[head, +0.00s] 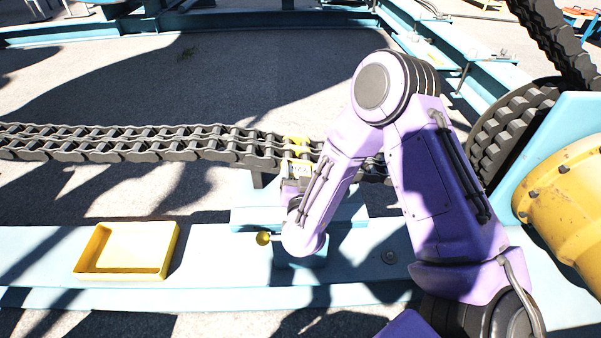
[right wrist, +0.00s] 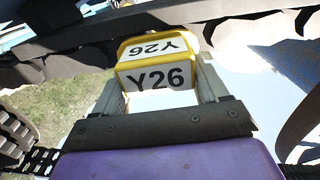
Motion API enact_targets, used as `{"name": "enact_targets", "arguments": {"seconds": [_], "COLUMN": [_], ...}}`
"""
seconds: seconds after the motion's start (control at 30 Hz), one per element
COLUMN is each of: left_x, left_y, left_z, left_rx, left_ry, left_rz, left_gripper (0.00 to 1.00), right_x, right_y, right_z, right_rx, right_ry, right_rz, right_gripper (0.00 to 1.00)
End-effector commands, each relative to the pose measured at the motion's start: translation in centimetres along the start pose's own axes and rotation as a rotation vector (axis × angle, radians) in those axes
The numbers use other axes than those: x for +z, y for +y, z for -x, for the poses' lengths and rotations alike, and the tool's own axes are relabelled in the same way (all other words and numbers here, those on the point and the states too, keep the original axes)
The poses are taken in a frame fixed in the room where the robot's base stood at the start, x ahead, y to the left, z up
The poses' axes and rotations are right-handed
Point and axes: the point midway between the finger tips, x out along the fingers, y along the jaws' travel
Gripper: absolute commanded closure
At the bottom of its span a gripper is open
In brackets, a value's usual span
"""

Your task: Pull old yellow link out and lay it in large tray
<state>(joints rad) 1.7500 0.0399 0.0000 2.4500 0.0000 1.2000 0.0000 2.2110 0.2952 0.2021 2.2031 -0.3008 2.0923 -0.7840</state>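The yellow link (head: 297,141) sits in line with the dark chain (head: 200,143), just above the middle of the head view. In the right wrist view the yellow link (right wrist: 154,62) has white faces marked Y26. My right gripper (right wrist: 160,86) has a finger against each side of it, with no clear gap. In the head view my right gripper (head: 296,183) is mostly hidden by my purple wrist. A yellow open tray (head: 88,252), empty, lies on the light blue beam at left. My left gripper is not in view.
A small round yellow piece (head: 263,238) is beside my right wrist, on the blue stand. A dark sprocket (head: 510,125) and a yellow drum (head: 570,190) stand at right. The light blue beam (head: 215,262) is clear between tray and stand.

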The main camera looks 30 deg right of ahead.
Motion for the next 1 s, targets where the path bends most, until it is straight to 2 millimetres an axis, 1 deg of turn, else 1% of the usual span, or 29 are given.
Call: {"name": "enact_targets", "arguments": {"seconds": [0.03,0.07,0.1,0.13,0.27,1.0], "left_x": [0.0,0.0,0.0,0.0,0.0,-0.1], "left_y": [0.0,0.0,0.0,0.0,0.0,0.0], "left_z": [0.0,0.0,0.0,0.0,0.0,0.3], "left_rx": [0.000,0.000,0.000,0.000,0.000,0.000], "left_ry": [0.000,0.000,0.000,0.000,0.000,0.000], "left_rz": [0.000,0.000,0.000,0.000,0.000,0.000], "left_gripper": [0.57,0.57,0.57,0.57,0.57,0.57], "right_x": [0.0,0.0,0.0,0.0,0.0,0.0], "right_y": [0.0,0.0,0.0,0.0,0.0,-0.1], "right_z": [0.0,0.0,0.0,0.0,0.3,4.7], "right_rx": [0.000,0.000,0.000,0.000,-0.001,-0.002], "right_ry": [0.000,0.000,0.000,0.000,-0.002,-0.001], "right_rz": [0.000,0.000,0.000,0.000,0.000,-0.001], "right_gripper": [0.44,0.54,0.67,0.76,0.76,0.76]}}
